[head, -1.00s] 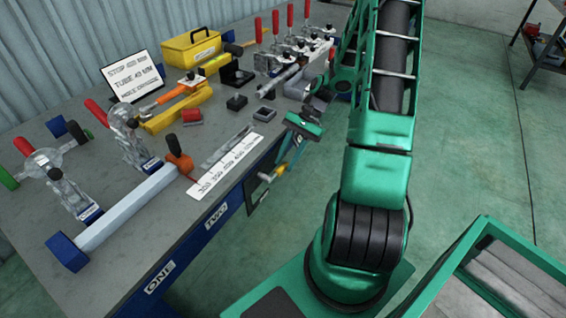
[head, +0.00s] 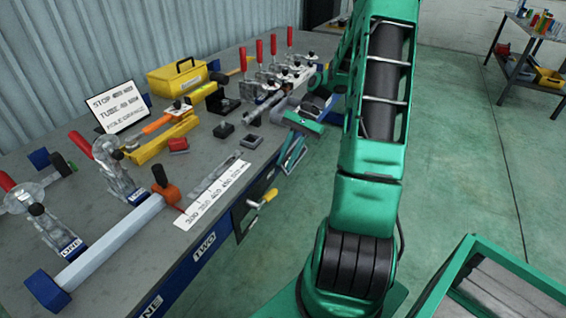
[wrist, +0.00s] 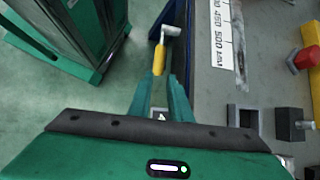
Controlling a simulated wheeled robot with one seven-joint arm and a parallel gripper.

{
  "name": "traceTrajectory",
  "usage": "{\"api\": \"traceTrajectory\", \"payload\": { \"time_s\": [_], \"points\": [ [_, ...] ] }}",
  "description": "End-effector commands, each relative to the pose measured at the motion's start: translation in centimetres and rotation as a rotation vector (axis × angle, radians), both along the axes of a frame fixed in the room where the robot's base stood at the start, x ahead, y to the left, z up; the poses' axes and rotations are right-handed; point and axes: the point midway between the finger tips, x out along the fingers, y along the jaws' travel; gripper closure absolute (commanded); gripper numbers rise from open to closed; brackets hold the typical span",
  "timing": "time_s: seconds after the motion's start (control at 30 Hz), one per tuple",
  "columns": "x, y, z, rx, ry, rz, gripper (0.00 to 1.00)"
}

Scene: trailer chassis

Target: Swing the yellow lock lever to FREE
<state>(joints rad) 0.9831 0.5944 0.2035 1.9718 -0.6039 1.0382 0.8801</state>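The yellow lock lever (head: 268,197) sticks out from a dark plate on the bench's front side, just right of the blue TWO label. In the wrist view its yellow handle (wrist: 159,61) lies ahead of my fingertips, with a pale metal end beyond it. My gripper (head: 288,168) hangs beside the bench's front edge, beyond the lever in the head view. In the wrist view my gripper (wrist: 160,80) has a gap between its two green fingers and holds nothing. The handle lines up with that gap; I cannot tell whether they touch. No FREE marking is readable.
The workbench (head: 120,269) carries red-handled clamps, a long square tube (head: 115,238), a ruler strip (head: 213,195) and a yellow toolbox (head: 177,77). A green-framed cart (head: 455,275) stands at the lower right. The floor right of my arm is open.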

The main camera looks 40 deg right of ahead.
Motion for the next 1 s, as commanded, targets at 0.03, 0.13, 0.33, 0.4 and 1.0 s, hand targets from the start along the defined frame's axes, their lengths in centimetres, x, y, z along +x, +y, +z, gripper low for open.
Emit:
{"api": "traceTrajectory", "payload": {
  "time_s": [0.03, 0.13, 0.33, 0.4, 1.0],
  "points": [
    [0.0, 0.0, 0.1, -0.004, 0.005, -0.008, 0.95],
    [0.0, 0.2, 0.5, -0.028, 0.043, -0.064, 1.00],
    [-0.3, 1.1, 2.5, -0.134, 0.227, -0.370, 1.00],
    [-0.5, 1.4, 3.2, -0.173, 0.296, -0.508, 1.00],
    [-2.3, 3.1, 7.5, -0.300, 0.627, -1.430, 1.00]
  ]
}}
